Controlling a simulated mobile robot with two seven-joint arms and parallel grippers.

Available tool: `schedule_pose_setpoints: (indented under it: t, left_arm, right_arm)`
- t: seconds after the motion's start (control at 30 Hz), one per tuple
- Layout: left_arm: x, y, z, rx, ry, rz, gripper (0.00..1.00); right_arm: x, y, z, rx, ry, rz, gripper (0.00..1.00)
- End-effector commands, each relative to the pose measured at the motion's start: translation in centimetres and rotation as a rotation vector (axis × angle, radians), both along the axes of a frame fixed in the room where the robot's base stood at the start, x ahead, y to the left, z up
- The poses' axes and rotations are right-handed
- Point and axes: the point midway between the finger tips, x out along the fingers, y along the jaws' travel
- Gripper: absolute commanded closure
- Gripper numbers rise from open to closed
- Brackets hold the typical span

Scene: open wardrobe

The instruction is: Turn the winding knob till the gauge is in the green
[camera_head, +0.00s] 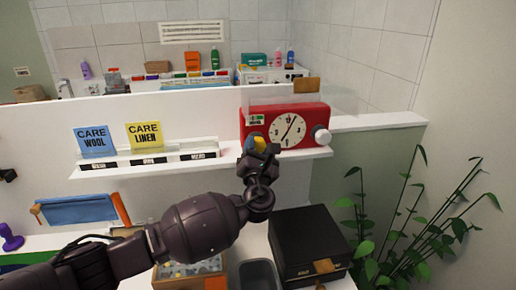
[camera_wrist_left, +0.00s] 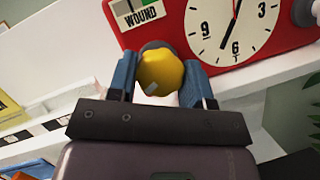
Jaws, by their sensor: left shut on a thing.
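The red timer box (camera_head: 287,127) with a white clock face stands on the white shelf. Its small gauge (camera_head: 256,119) is at the upper left of its front; in the left wrist view the gauge (camera_wrist_left: 137,13) has a green part and the label WOUND, but I cannot make out a pointer. The yellow winding knob (camera_wrist_left: 161,72) sits below the gauge. My left gripper (camera_wrist_left: 160,82) is shut on the knob, with one blue finger on each side; it also shows in the head view (camera_head: 259,149). My right gripper is not in view.
A white round knob (camera_head: 321,136) sticks out at the box's right. A blue CARE WOOL card (camera_head: 96,141) and a yellow CARE LINEN card (camera_head: 145,135) stand left on the shelf. A dark box (camera_head: 310,240) is below, and a leafy plant (camera_head: 410,225) is at right.

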Motion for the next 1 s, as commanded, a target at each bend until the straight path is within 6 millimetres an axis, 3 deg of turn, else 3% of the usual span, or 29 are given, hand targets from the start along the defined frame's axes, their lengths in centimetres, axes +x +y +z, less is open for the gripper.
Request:
schedule_pose_setpoints:
  t: [0.23, 0.27, 0.4, 0.77, 1.0]
  left_arm:
    - [-0.1, 0.0, -0.4, 0.001, 0.006, 0.0, 0.78]
    - [-0.1, 0.0, -0.4, 0.001, 0.006, 0.0, 0.51]
    - [0.0, 0.0, -0.3, 0.0, 0.004, 0.0, 0.3]
    - [-0.4, 0.0, -0.3, -0.001, 0.002, 0.0, 0.29]
    - [-3.3, 0.0, -1.5, -0.002, 0.004, -0.002, 0.29]
  right_arm:
    - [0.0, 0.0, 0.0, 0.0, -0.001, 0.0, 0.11]
    - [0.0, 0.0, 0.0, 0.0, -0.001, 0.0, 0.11]
    - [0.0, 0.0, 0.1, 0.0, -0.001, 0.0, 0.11]
    - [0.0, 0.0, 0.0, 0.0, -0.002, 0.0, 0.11]
    - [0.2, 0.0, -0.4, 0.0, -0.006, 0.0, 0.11]
